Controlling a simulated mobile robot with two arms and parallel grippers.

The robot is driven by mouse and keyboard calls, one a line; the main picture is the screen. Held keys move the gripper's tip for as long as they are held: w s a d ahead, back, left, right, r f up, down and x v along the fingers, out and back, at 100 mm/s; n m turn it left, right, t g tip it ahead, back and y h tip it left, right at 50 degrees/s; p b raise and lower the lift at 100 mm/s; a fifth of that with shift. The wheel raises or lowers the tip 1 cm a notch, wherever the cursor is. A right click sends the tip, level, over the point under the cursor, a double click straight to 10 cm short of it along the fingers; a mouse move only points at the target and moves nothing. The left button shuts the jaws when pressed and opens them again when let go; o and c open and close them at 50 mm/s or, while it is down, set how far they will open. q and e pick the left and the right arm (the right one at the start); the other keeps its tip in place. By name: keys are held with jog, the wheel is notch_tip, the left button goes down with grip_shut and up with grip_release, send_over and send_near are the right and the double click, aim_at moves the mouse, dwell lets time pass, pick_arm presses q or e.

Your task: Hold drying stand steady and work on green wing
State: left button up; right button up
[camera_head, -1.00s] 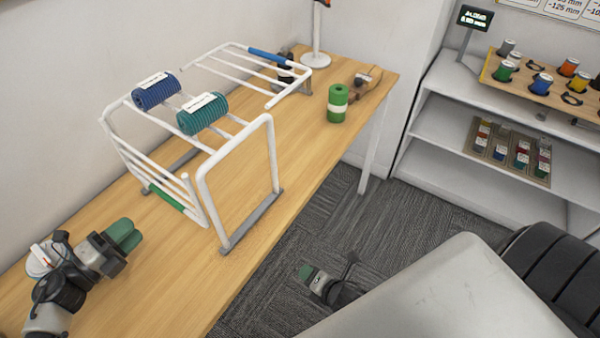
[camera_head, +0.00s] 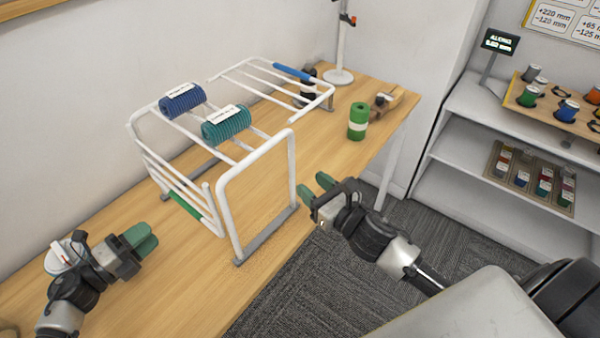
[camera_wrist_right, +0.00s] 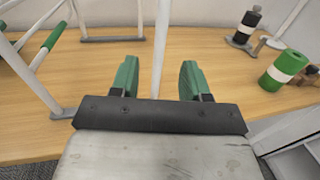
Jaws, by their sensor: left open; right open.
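The white drying stand (camera_head: 228,210) stands on the wooden table, with one wing folded down on the near left side and one stretched out flat at the back right. The lowered wing carries a green bar (camera_head: 184,206); this is the green wing. The raised wing has a blue bar (camera_head: 291,72). My left gripper (camera_head: 144,238) is open and empty, left of the stand and short of the green wing. My right gripper (camera_head: 314,188) is open and empty, just right of the stand's near leg frame. In the right wrist view its green fingers (camera_wrist_right: 157,80) straddle a white tube in the picture; contact cannot be told.
A blue roll (camera_head: 181,100) and a teal roll (camera_head: 226,124) lie on top of the stand. A green roll (camera_head: 358,121) stands on the table (camera_head: 330,143) at the right. A shelf (camera_head: 470,165) with spools stands farther right.

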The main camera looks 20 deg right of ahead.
aim_at(294, 169)
pick_arm(q)
jog(key=shift+w, duration=0.1)
pick_arm(e)
jog(key=x, duration=0.9)
jog(key=shift+w+f, duration=0.1)
jog(key=shift+w, duration=0.3)
jog(key=shift+c, duration=0.4)
